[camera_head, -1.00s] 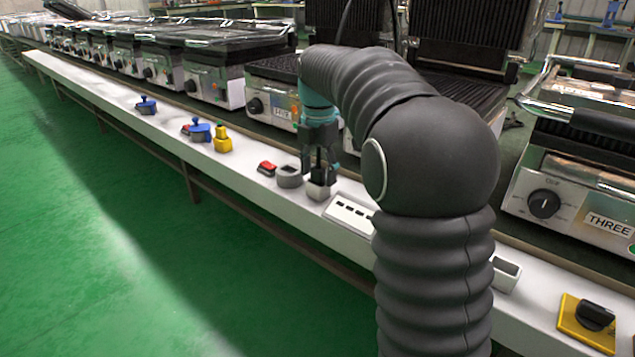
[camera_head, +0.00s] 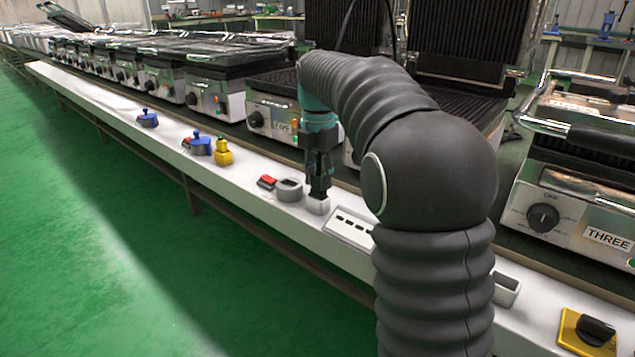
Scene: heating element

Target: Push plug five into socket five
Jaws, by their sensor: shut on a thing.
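My gripper (camera_head: 319,187) points straight down over the white ledge, left of my arm's big joint. Its dark fingers are close together, shut on the dark plug, which they mostly hide. Directly below the fingertips is a small pale square socket (camera_head: 318,205) on the ledge. The plug is upright over or in the socket. I cannot tell how deep it sits. Any number on the socket is too small to read.
Beside the socket on the left are a grey round-topped fitting (camera_head: 289,190) and a red switch (camera_head: 267,182). A white slotted strip (camera_head: 349,227) lies to the right. Yellow (camera_head: 223,152) and blue (camera_head: 197,145) plugged sockets stand farther left. Grills (camera_head: 270,110) line the back.

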